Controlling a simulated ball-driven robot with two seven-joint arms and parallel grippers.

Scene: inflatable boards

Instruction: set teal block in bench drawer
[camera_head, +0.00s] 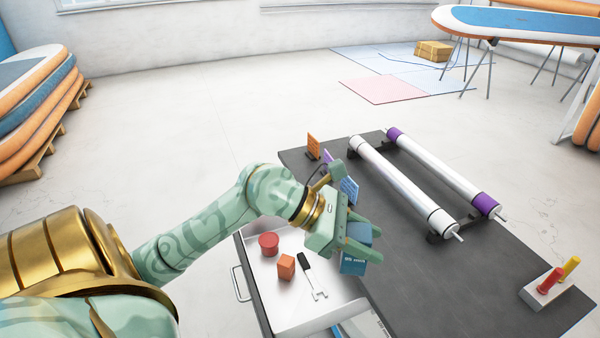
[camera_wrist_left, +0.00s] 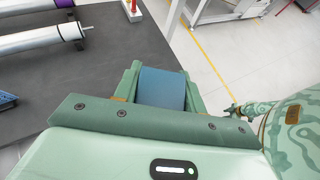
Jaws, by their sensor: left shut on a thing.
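My left gripper (camera_head: 372,241) is shut on a teal-blue block (camera_head: 353,262). In the head view it is over the bench's left edge, beside the open drawer. In the left wrist view the block (camera_wrist_left: 162,88) sits between both fingers of the gripper (camera_wrist_left: 161,78). The bench drawer (camera_head: 257,294) is pulled out on the bench's left side, and its white tray is open. Inside it lie a red cylinder (camera_head: 268,244), an orange-red block (camera_head: 286,266) and a black-handled tool (camera_head: 306,266). My arm hides part of the drawer's far side. My right gripper is not in view.
The dark bench top (camera_head: 440,285) carries two white rollers (camera_head: 400,182) on black supports. A small holder (camera_head: 546,284) with red and yellow pegs stands at its right. Orange (camera_head: 313,147) and blue (camera_head: 349,189) pieces stand near the left edge.

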